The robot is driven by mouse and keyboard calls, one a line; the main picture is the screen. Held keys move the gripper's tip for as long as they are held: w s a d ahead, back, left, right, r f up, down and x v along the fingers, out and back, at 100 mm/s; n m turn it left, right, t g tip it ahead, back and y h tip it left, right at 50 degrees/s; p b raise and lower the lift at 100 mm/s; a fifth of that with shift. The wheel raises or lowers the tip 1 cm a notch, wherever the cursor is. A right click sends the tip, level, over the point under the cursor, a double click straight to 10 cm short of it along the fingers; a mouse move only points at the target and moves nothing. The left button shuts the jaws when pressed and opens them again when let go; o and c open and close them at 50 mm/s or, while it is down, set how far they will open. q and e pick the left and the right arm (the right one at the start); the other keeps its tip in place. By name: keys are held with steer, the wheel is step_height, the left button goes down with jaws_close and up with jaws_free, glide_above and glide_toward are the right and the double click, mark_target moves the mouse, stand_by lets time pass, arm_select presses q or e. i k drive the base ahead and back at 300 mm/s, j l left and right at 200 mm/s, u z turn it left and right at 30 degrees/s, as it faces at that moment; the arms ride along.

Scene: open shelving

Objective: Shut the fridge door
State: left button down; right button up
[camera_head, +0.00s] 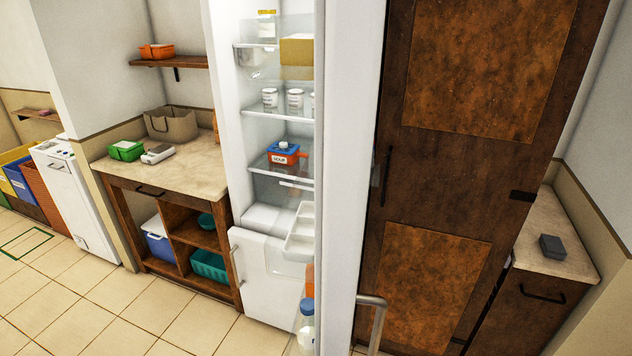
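The fridge (224,130) stands in the middle of the view with its inside showing. Its tall white door (350,130) stands wide open, swung out towards me, and is seen nearly edge-on. A metal handle (373,312) is on the door's outer side, low down. Clear bins (302,232) on the door's inner side hold an orange item and a bottle with a blue cap (306,322). Neither of my grippers is in view, and nothing is seen touching the door.
Inside, shelves hold several jars (270,98) and a blue and orange box (284,156). A lower white front (268,290) is below. A counter (190,170) is left; a tall brown cabinet (400,210) is right. The tiled floor (130,312) at left is clear.

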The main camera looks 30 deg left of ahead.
mark_target(346, 72)
steer(key=i+l+u, duration=0.15)
steer(key=u, duration=0.25)
steer(key=i+l+u, duration=0.1)
steer(key=l+u, duration=0.4)
steer(key=u, duration=0.25)
steer(key=k+l+u, duration=0.15)
steer(key=i+j+u, duration=0.1)
